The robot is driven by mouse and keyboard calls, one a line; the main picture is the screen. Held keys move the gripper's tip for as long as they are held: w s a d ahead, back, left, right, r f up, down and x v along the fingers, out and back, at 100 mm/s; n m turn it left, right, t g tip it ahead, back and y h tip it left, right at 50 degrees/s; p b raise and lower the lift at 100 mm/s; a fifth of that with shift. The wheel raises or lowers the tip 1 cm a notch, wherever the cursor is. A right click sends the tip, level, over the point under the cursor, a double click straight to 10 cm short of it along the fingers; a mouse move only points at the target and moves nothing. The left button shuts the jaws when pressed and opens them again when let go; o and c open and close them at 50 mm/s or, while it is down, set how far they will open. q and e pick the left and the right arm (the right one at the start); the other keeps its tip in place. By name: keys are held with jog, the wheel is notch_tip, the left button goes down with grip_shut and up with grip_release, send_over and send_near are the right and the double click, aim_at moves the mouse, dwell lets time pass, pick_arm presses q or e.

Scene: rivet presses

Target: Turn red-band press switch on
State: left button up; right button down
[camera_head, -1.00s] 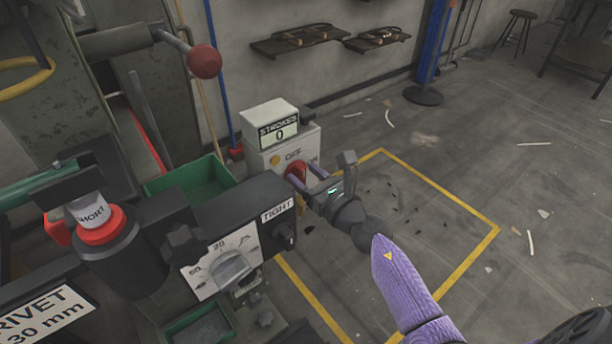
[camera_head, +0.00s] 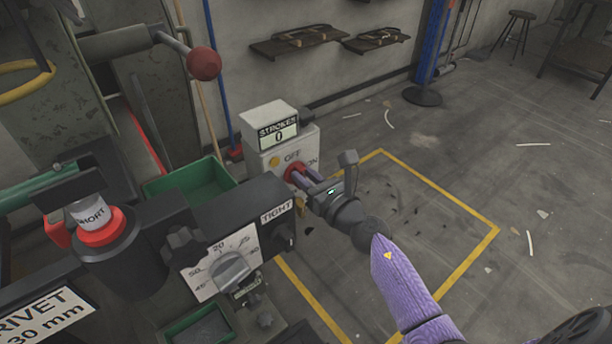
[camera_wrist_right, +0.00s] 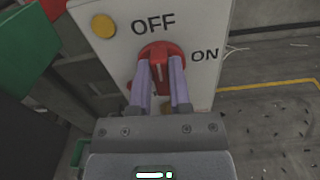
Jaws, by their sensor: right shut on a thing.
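The red rotary switch (camera_head: 295,172) is on the front of a white control box (camera_head: 309,143) marked OFF and ON. In the right wrist view, the red switch (camera_wrist_right: 160,62) has its raised grip between the two purple fingers of my right gripper (camera_wrist_right: 163,80), which is shut on it. A pale line on the switch points up, closer to OFF than to ON. My right gripper (camera_head: 304,180) reaches the box from the right. The press has a red band (camera_head: 101,228) around its post under a SHORT label. My left gripper is not in view.
A STROKES counter (camera_head: 278,134) reading 0 tops the box. A panel with a grey dial (camera_head: 230,271) and TIGHT knob stands close in front of the switch. A green bin (camera_head: 190,187) is at left. Floor inside the yellow line (camera_head: 465,206) is open.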

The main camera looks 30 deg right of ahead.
jog(key=m, duration=0.3)
jog(key=shift+d+p, duration=0.15)
jog(key=shift+p, duration=0.15)
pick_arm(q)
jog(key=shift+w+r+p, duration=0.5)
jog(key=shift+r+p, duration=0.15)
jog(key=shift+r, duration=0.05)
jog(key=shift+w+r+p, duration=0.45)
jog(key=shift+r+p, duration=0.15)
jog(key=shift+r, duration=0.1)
pick_arm(e)
jog(key=shift+d+f+m, duration=0.15)
jog(key=shift+f+m, duration=0.1)
jog(key=shift+m, duration=2.2)
jog(key=shift+d+f+m, duration=0.15)
jog(key=shift+f+m, duration=0.05)
jog(key=shift+m, duration=2.2)
jog(key=shift+d+f+m, duration=0.15)
jog(key=shift+f+m, duration=0.1)
jog(key=shift+m, duration=2.2)
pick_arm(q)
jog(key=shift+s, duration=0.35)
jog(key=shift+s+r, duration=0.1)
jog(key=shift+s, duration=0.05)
pick_arm(e)
jog(key=c, duration=0.6)
grip_release()
jog(key=shift+o, duration=0.2)
